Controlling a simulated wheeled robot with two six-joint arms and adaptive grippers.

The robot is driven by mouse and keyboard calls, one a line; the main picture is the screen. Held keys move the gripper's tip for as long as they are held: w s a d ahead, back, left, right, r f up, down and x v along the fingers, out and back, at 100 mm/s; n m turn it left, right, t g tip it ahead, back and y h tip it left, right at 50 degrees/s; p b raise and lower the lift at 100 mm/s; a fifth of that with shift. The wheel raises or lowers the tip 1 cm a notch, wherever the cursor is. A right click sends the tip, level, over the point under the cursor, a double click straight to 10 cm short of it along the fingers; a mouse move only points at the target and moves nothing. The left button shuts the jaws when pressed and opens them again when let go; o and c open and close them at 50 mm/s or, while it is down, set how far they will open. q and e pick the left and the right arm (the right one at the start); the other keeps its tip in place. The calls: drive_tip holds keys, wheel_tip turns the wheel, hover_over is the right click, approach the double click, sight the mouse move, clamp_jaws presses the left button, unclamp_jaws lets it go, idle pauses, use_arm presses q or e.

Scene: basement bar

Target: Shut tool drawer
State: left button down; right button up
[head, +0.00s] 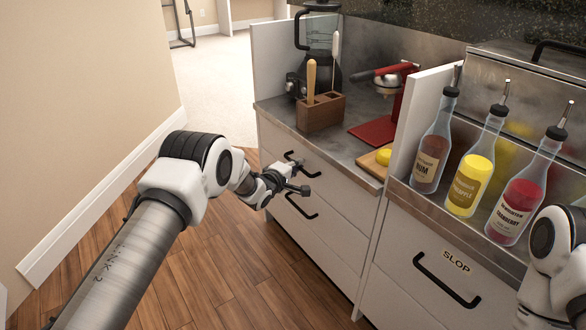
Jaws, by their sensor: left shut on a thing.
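A white cabinet under the metal counter has stacked drawers with black bar handles. The upper drawer (335,188) has its handle (313,174) beside my left gripper (297,182). My left gripper reaches in from the left and is shut at this handle, partly covering it. The lower drawer (325,232) has its own handle (302,208) just below the gripper. The drawer fronts look about flush with the cabinet; a small gap is hard to tell here. No label shows on these drawers. My right gripper is out of view; only part of that arm shows at lower right.
On the counter stand a wooden tool block (321,113), a blender (318,50), a red press (385,115) and a board with a yellow piece (384,157). Several bottles (470,185) stand right, above a front marked SLOP (425,275). Wooden floor (240,290) is clear.

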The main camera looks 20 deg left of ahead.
use_arm(q)
drive_tip(key=shift+r, duration=0.15)
drive_tip(key=c, duration=1.5)
unclamp_jaws()
drive_tip(key=shift+w+d, duration=0.15)
drive_tip(key=v, duration=1.2)
drive_tip(key=shift+f, duration=0.25)
